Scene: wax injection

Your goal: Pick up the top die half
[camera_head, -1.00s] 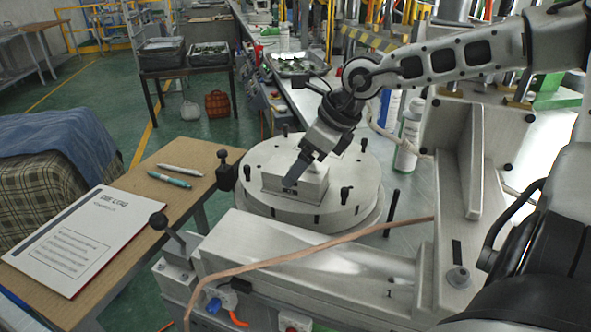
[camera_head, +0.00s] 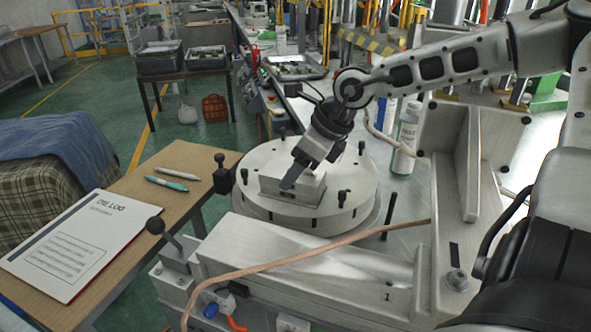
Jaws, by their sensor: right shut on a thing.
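The die is a grey metal block (camera_head: 301,191) at the middle of a round metal turntable (camera_head: 256,205). I cannot make out the seam between its halves, so the top die half is not clearly told apart. My right gripper (camera_head: 291,182) comes down from the upper right and is tilted over the block. It is shut on the block's upper part, and one dark finger shows against the block's near left side. The other finger is hidden. The block sits flat, with no visible gap under it. My left gripper is not in view.
Black knobs and posts stand around the turntable's rim. A metal beam with a copper-coloured hose (camera_head: 300,262) lies in front. White bottles (camera_head: 405,140) stand behind on the right.

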